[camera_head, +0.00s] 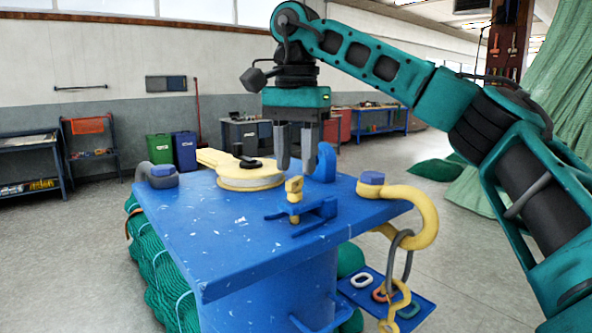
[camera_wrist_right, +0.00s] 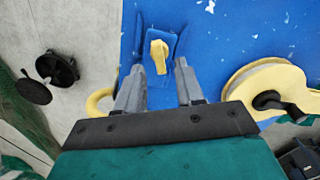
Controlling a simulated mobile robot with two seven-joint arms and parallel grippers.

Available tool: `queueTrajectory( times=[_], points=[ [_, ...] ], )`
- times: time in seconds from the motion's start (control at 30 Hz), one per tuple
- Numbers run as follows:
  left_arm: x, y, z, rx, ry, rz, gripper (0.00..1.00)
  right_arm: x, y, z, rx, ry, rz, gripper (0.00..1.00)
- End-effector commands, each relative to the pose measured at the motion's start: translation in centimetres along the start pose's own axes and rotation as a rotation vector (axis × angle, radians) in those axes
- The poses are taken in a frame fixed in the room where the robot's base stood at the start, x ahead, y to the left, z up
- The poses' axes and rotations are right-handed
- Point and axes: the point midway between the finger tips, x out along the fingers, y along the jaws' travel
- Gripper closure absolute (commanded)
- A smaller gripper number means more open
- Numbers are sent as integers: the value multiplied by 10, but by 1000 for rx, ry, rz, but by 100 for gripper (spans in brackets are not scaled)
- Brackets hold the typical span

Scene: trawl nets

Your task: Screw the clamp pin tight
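The yellow clamp pin (camera_head: 294,192) stands upright in the small blue clamp (camera_head: 316,212) on the blue table (camera_head: 215,228). My right gripper (camera_head: 296,166) hangs above the pin in the head view, fingers pointing down, open and empty. The right wrist view shows the pin's yellow head (camera_wrist_right: 159,55) beyond the gap between the two grey fingertips (camera_wrist_right: 160,72), apart from both. Part of the blue clamp (camera_wrist_right: 158,32) shows around it. The pin's thread is not clearly visible. My left gripper is in neither view.
A yellow round-based piece (camera_head: 250,177) lies behind the clamp on the table. A yellow hook (camera_head: 424,215) with a grey ring (camera_head: 398,255) hangs at the right edge. A grey shackle (camera_head: 157,175) sits at the back left corner. The table's front left is clear.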

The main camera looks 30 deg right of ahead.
Motion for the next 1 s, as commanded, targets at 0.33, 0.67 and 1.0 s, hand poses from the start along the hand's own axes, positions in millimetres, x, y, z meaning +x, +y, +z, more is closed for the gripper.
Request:
queueTrajectory(
  times=[0.33,0.67,1.0],
  points=[
    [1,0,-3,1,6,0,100,26,0,0,0,0,0,63],
    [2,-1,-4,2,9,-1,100,26,0,0,0,0,0,74],
    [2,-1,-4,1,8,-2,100,26,0,0,0,0,0,100]
  ],
)
